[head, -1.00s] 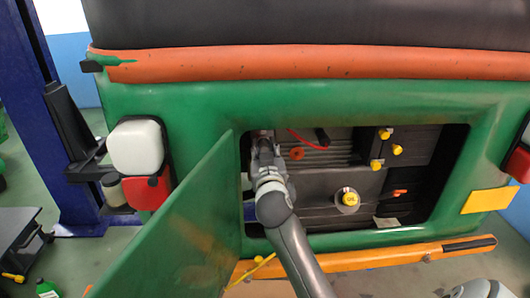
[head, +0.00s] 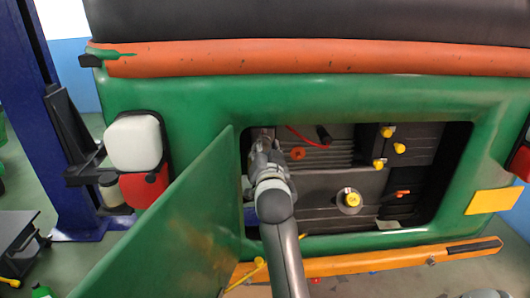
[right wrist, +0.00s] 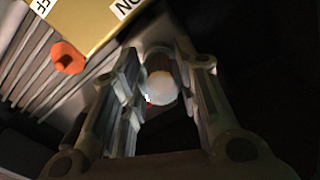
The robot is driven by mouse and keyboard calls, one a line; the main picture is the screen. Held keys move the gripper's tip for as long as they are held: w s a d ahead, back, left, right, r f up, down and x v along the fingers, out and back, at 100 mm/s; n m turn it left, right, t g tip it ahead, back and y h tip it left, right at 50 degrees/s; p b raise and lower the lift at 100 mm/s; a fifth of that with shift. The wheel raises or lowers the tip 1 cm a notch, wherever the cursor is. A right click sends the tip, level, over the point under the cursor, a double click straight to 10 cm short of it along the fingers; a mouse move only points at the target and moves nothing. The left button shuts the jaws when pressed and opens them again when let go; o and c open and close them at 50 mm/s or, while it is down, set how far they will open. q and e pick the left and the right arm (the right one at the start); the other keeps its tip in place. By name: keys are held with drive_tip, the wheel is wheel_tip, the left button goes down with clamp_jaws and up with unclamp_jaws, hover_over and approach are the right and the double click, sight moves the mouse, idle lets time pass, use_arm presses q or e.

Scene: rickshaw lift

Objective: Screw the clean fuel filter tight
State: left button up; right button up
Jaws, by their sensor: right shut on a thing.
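The fuel filter (right wrist: 160,90) shows in the right wrist view as a pale, rounded end between the two fingers. My right gripper (right wrist: 158,68) is shut on it, one finger on each side. In the head view my right gripper (head: 262,143) reaches into the upper left corner of the open engine bay (head: 330,185). There the arm and gripper hide the filter, and its seat and thread cannot be seen.
The green hatch door (head: 180,225) stands open left of my arm. An orange knob (head: 298,153), a red cable (head: 307,137) and several yellow caps (head: 387,131) are in the bay. The orange bumper (head: 370,260) runs below. A blue lift post (head: 35,95) stands at left.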

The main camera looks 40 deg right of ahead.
drive_tip(key=shift+r+m, duration=0.2)
drive_tip(key=shift+m, duration=0.2)
drive_tip(key=o, duration=1)
drive_tip(key=shift+d+f, duration=0.15)
drive_tip(key=shift+d, duration=0.05)
drive_tip(key=shift+a, duration=0.15)
drive_tip(key=shift+c, duration=0.4)
